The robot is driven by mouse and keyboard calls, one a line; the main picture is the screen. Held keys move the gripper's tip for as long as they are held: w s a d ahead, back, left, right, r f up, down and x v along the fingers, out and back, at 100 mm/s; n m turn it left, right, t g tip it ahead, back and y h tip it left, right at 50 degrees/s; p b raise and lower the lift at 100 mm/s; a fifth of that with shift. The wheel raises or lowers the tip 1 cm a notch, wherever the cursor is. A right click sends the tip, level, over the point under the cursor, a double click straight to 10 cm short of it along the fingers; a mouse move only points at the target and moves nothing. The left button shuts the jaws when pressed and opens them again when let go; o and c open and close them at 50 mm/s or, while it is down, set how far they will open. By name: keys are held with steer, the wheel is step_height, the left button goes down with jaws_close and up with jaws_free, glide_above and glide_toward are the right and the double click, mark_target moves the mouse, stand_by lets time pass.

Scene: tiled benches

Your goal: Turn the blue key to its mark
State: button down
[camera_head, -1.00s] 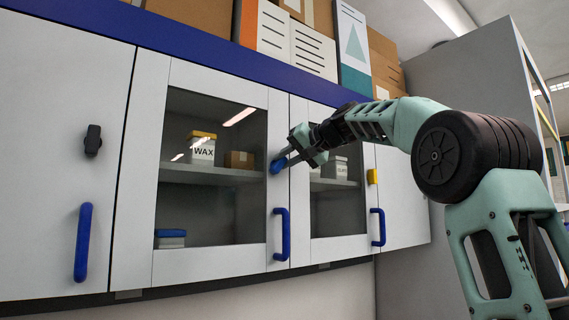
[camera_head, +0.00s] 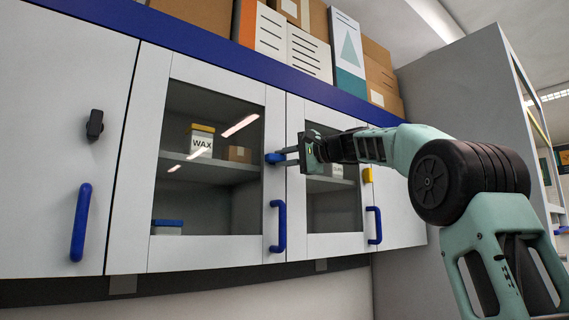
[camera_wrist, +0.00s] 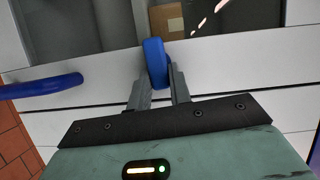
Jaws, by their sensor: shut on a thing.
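The blue key (camera_head: 273,158) is on the frame of the middle glass door, at the right of the pane and above that door's blue handle. In the wrist view the blue key (camera_wrist: 155,62) stands nearly upright in the picture between my two finger tips. My gripper (camera_head: 283,158) reaches it from the right and is shut on it; the fingers also show in the wrist view (camera_wrist: 158,88). The fingers hide part of the key, and I cannot make out its mark.
A black key (camera_head: 95,125) is on the left door and a yellow one (camera_head: 367,175) on the right. Blue handles (camera_head: 278,226) stick out from the doors. Boxes (camera_head: 287,40) stand on top of the cabinet. A tall grey cabinet (camera_head: 455,85) stands at the right.

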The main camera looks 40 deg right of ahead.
steer(key=shift+d+f+m, duration=0.1)
steer(key=shift+m, duration=0.4)
steer(key=c, duration=1.3)
jaws_free()
steer(key=shift+s+b, duration=0.1)
steer(key=shift+b, duration=0.25)
steer(key=shift+s+d+f, duration=0.1)
steer(key=shift+s+d, duration=0.05)
steer(key=shift+s, duration=0.15)
steer(key=b+v, duration=0.2)
steer(key=v, duration=0.3)
steer(key=b+v, duration=0.2)
steer(key=v, duration=0.4)
steer(key=b+v, duration=0.2)
steer(key=v, duration=0.3)
steer(key=shift+s+d+f, duration=0.1)
steer(key=shift+s+f, duration=0.15)
steer(key=shift+f, duration=0.05)
steer(key=shift+w, duration=0.1)
